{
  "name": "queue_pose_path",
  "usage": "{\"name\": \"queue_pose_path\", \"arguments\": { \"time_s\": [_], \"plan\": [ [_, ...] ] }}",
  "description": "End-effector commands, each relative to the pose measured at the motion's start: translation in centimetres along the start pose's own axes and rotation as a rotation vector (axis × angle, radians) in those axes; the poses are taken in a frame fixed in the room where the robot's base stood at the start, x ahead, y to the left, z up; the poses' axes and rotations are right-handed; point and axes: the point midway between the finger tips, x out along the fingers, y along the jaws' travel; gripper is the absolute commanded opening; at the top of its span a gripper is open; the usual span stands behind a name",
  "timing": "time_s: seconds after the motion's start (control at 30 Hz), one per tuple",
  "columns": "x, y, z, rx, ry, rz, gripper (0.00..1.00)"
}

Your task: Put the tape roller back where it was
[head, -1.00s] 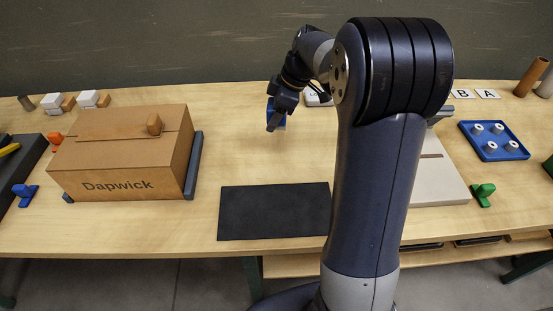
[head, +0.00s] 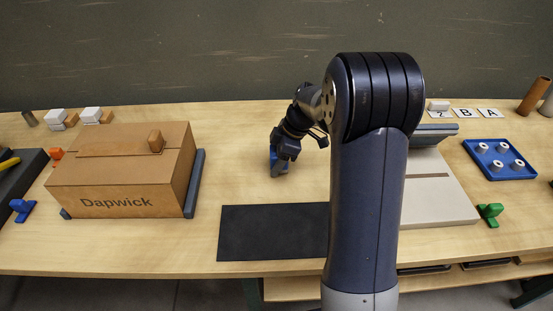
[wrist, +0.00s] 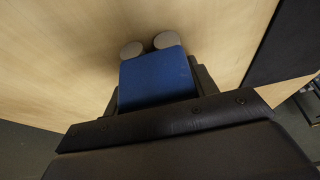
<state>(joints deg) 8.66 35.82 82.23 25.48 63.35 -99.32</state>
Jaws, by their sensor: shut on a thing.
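The tape roller (head: 273,157) appears as a blue block held in my gripper (head: 279,162), over the bare wood behind the black mat. In the wrist view the blue block (wrist: 155,78) sits between the dark fingers (wrist: 152,98), with two pale grey round ends showing beyond it. My gripper is shut on it and points down. The roller is low over the table; I cannot tell whether it touches. The fingers hide part of it.
A cardboard box (head: 118,180) marked Dapwick stands left, with a blue-grey bar (head: 195,182) beside it. A black mat (head: 272,232) lies in front. A pale board (head: 437,195) and blue tray (head: 500,160) are right. Bare table surrounds my gripper.

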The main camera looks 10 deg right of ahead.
Motion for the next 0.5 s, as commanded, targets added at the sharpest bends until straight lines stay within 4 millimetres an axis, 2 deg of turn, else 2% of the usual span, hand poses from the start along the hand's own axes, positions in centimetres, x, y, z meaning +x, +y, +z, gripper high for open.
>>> {"name": "queue_pose_path", "arguments": {
  "time_s": [0.27, 0.3, 0.5],
  "plan": [
    [0.26, 0.03, 0.10, 0.000, 0.000, 0.002, 0.30],
    [0.22, 0.02, 0.09, 0.000, 0.000, 0.001, 0.56],
    [0.15, 0.02, 0.06, 0.000, 0.000, 0.001, 0.72]
  ]
}}
